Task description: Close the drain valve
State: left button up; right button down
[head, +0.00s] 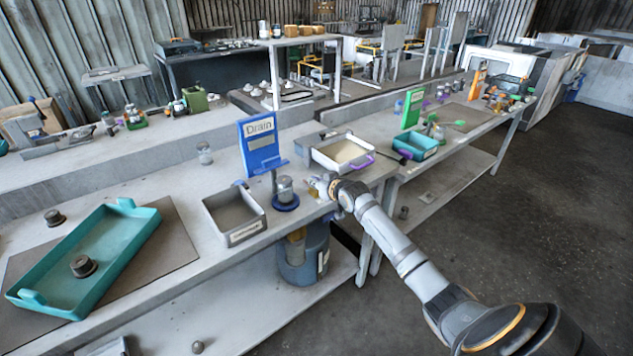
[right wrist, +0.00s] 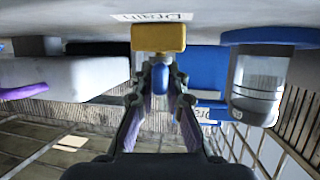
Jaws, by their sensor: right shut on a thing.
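The drain valve shows in the right wrist view as a yellow block (right wrist: 158,38) with a blue handle (right wrist: 158,78) in front of it, under a "Drain" label (right wrist: 150,17). My right gripper (right wrist: 160,95) is shut on the blue handle, with one finger on each side. In the head view my right gripper (head: 322,187) is at the bench's front edge, just right of a clear jar (head: 285,190) on a blue base. The valve is mostly hidden there. A blue "Drain" sign (head: 261,145) stands behind the jar. My left gripper is out of view.
A grey labelled bin (head: 236,216) stands left of the jar, and a white tray (head: 343,152) stands behind my right gripper. A dark blue bucket (head: 304,262) is on the shelf below. A teal tray (head: 85,258) lies at left. The floor at right is clear.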

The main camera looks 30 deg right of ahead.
jog(key=shift+a+r+m+h+p, duration=0.1)
jog(key=shift+r+m+h+p, duration=0.15)
jog(key=shift+m+h+p, duration=1)
jog(key=shift+f+g+p, duration=0.1)
jog(key=shift+g+p, duration=0.2)
jog(key=shift+p, duration=0.2)
jog(key=shift+w+f+m+h, duration=0.1)
jog(key=shift+f+m+h, duration=0.05)
jog(key=shift+m+h, duration=0.4)
jog(key=shift+f+m+g+h+b, duration=0.15)
jog(key=shift+m+g+h+b, duration=0.25)
jog(key=shift+h+b, duration=0.15)
jog(key=m+g+h+b, duration=0.2)
jog(key=m+h+b, duration=0.1)
jog(key=h+b, duration=0.1)
jog(key=shift+f+m+g+b, duration=0.1)
jog(key=shift+m+g+b, duration=0.25)
jog(key=shift+b, duration=0.4)
jog(key=shift+r+m+g+h+b, duration=0.2)
jog(key=shift+m+g+h+b, duration=0.45)
jog(key=shift+m+g+b, duration=0.55)
jog(key=shift+t, duration=0.25)
